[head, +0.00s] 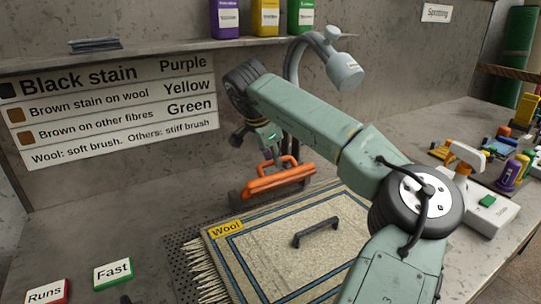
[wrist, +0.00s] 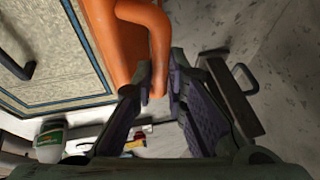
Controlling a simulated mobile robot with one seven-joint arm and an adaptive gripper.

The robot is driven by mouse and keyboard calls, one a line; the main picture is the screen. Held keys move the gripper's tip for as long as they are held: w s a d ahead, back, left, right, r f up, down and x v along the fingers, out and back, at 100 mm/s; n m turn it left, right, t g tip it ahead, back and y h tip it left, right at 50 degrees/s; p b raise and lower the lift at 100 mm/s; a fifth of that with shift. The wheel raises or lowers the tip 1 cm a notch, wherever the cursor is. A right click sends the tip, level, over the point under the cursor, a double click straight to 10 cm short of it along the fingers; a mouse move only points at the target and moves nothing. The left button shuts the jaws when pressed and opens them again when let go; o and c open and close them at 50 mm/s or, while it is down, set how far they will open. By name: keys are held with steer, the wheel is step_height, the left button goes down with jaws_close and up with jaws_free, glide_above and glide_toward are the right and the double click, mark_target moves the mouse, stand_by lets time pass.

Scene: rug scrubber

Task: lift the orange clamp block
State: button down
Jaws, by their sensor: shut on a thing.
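The orange clamp block (head: 280,182) is a long bar with a raised loop handle, beyond the rug's far edge in the head view. In the wrist view, the block (wrist: 113,42) fills the upper middle, beside the rug border. My gripper (head: 271,152) is above it in the head view. In the wrist view, my gripper's dark fingers (wrist: 160,86) are shut on the orange handle. I cannot tell whether the block's underside touches anything. The finger contact is partly hidden in the head view.
A grey bar with a handle (wrist: 232,97) lies close beside the block. The rug (head: 265,262) has a "Wool" label and a dark handle (head: 315,232) on it. A lamp (head: 340,68) stands behind my arm. Spray bottles and tools crowd the right; the counter's left is mostly clear.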

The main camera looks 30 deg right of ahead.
steer(key=w+g, duration=0.1)
steer(key=w+g+p, duration=0.1)
steer(key=w, duration=0.1)
steer(key=w+n+g+p, duration=0.1)
steer(key=g, duration=0.1)
steer(key=shift+w+a+f, duration=0.25)
steer(key=shift+w+f, duration=0.1)
steer(key=shift+f, duration=0.05)
steer(key=shift+w, duration=0.15)
stand_by(0.4)
steer(key=c, duration=1.6)
jaws_free()
steer(key=shift+w+f, duration=0.2)
steer(key=shift+w, duration=0.05)
steer(key=shift+c, duration=0.2)
steer(key=shift+o, duration=0.2)
